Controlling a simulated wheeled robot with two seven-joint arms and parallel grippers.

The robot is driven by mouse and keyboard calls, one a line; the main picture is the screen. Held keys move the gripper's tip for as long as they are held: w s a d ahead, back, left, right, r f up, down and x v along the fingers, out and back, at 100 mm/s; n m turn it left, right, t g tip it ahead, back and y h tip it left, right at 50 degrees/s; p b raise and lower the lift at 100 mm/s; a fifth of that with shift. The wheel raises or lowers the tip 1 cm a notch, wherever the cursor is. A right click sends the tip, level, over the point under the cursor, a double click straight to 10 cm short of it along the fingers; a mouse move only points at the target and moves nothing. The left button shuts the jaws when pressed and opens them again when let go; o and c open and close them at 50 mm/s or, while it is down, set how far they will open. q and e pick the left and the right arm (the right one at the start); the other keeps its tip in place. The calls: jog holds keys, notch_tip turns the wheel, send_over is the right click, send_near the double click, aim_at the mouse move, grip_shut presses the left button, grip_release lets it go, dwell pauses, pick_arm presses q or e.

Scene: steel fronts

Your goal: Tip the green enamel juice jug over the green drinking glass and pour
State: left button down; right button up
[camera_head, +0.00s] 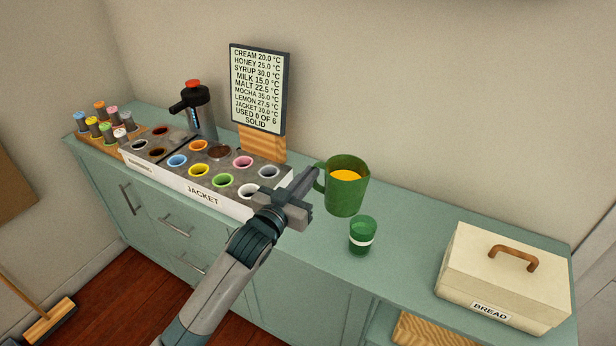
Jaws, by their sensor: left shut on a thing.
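The green enamel jug (346,194) is near the middle of the camera_head view, with orange juice (345,177) showing inside. It looks nearly upright, with its handle on the left side. My left gripper (312,184) is shut on the jug's handle and partly covers it. The green drinking glass (362,236) with a white band stands on the counter, in front of the jug and slightly to its right. The glass looks upright. I cannot tell whether the jug's base touches the counter. My right gripper is not in view.
A cream bread box (505,279) stands at the right of the green counter (414,225). To the left are a steel holder (198,184) with several coloured wells, a black pump dispenser (198,110) and a sign (258,88). The counter between glass and bread box is clear.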

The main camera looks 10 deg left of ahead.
pick_arm(q)
jog(key=shift+r, duration=0.2)
jog(key=shift+a+r+m+b, duration=0.1)
jog(key=shift+m+b, duration=0.15)
jog(key=shift+m, duration=0.35)
jog(key=shift+a+r+m+b, duration=0.1)
jog(key=shift+m+b, duration=0.1)
jog(key=shift+m, duration=0.4)
